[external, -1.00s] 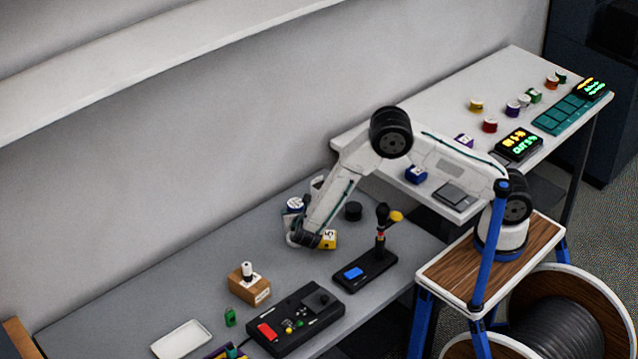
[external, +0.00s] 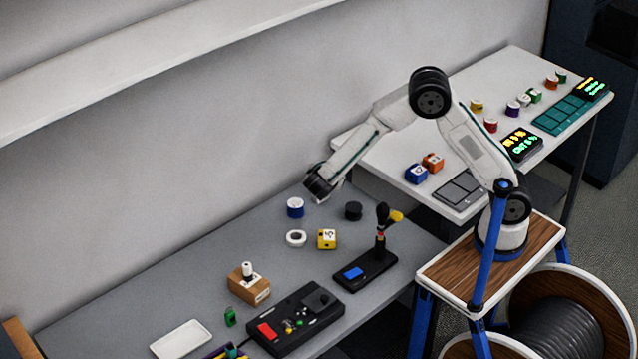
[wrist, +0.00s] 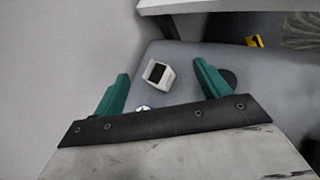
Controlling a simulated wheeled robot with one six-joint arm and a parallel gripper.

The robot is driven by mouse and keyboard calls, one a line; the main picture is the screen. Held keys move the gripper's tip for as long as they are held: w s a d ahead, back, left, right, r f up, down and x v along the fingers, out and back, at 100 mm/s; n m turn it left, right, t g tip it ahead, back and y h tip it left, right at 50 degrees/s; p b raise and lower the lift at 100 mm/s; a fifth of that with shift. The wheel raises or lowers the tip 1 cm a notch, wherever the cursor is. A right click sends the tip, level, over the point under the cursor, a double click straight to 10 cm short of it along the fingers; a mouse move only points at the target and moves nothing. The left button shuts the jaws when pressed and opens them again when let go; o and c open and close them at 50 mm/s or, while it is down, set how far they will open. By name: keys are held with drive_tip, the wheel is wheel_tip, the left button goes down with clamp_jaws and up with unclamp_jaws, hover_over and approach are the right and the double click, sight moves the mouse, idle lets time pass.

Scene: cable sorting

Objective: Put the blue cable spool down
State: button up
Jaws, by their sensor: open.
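The blue cable spool (external: 295,208), blue with white ends, stands upright on the grey table near the wall. My gripper (external: 319,194) is above the table, just right of and behind the spool, apart from it. In the wrist view my gripper (wrist: 160,88) is open, its green fingers spread with nothing held. A white open-topped holder (wrist: 158,74) with a dark inside shows beyond and between the fingers; my gripper hides it in the external view. A small white round piece by the left finger is mostly hidden, perhaps the spool's top.
A dark stand (external: 371,268) with an upright post is in front. The white table (external: 395,181) holds blue and orange blocks. Grey tabletop left of the spool is clear.

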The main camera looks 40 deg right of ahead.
drive_tip(key=s+d+r+m+g+y, duration=0.1)
drive_tip(key=s+d+r+m+g, duration=0.2)
drive_tip(key=s+d+r+m, duration=0.55)
drive_tip(key=s+d+r+m+g+y, duration=0.1)
drive_tip(key=s+d+r+m+g, duration=0.4)
drive_tip(key=d, duration=0.6)
drive_tip(key=s+d+r+m+t+y, duration=0.1)
drive_tip(key=s+d+r+m+y, duration=0.1)
drive_tip(key=s, duration=0.8)
drive_tip(key=s+d+r+m+t+y, duration=0.1)
drive_tip(key=s+m+y, duration=0.4)
drive_tip(key=s, duration=0.6)
drive_tip(key=shift+s+d+r+m, duration=0.2)
drive_tip(key=shift+d+r+m, duration=0.15)
drive_tip(key=shift+m, duration=0.7)
